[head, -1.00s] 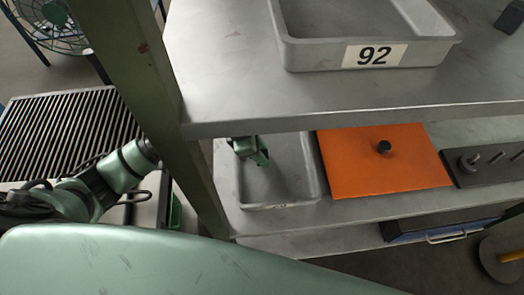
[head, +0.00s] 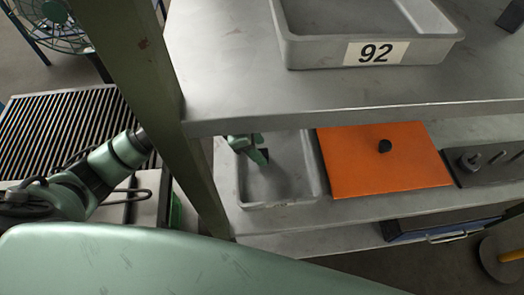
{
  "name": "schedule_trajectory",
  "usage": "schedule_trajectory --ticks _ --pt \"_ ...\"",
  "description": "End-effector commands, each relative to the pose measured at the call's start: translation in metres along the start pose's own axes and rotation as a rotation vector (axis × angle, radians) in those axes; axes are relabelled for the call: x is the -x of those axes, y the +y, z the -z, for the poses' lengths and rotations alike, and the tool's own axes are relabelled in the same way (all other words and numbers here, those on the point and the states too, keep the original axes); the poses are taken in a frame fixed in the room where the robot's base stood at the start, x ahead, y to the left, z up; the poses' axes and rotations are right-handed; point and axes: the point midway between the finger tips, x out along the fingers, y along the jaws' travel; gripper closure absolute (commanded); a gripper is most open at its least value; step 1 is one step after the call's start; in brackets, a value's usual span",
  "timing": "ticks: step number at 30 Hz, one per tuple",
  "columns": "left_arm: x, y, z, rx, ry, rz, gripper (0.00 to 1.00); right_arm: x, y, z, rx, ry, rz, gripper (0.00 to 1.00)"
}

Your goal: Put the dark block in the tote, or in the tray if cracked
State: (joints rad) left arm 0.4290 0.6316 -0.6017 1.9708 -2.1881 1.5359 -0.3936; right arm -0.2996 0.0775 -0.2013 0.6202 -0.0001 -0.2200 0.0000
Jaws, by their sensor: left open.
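My left gripper (head: 261,154) reaches in under the upper shelf, over a shallow grey container (head: 283,203) on the lower shelf. It is open, and no block shows between its fingers. The container's visible floor looks empty; its back part is hidden by the upper shelf. A second grey container (head: 437,50), labelled 92, stands on the upper shelf and is cut off by the top edge. I cannot tell which is the tote and which the tray. A dark block (head: 512,18) lies on the upper shelf at the far right. I cannot see any crack in it.
An orange plate (head: 370,178) with a black knob lies right of the lower container. A dark fixture (head: 492,163) with pegs is further right. A green post (head: 150,90) stands between my left arm and the shelves. A slatted surface (head: 60,125) is at left.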

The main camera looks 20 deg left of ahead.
Motion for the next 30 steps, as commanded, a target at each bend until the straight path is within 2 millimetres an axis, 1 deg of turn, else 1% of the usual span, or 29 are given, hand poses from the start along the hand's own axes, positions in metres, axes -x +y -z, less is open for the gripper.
schedule_trajectory --ticks 1,6,9,12,15,18,30 --pt "0.011 0.002 0.001 -0.003 -0.001 -0.006 0.49 -0.002 0.001 -0.001 0.000 0.000 -0.001 0.45" --pt "0.049 0.002 0.000 -0.001 -0.001 -0.005 0.49 -0.006 0.003 -0.001 0.001 -0.001 -0.004 0.45" --pt "0.067 0.001 0.001 -0.002 0.000 -0.005 0.49 -0.007 0.004 -0.002 0.001 -0.001 -0.004 0.45" --pt "0.080 0.001 0.000 -0.001 0.000 -0.003 0.49 -0.008 0.004 -0.002 0.000 -0.001 -0.004 0.45" --pt "0.087 0.000 0.000 -0.001 0.000 -0.001 0.49 -0.009 0.004 -0.002 0.000 -0.001 -0.005 0.45" --pt "0.091 0.000 0.000 -0.001 0.001 0.001 0.49 -0.009 0.004 -0.002 0.000 -0.001 -0.005 0.45" --pt "0.091 0.000 0.000 0.000 0.000 0.001 0.49 -0.009 0.004 -0.002 -0.001 -0.001 -0.004 0.45"
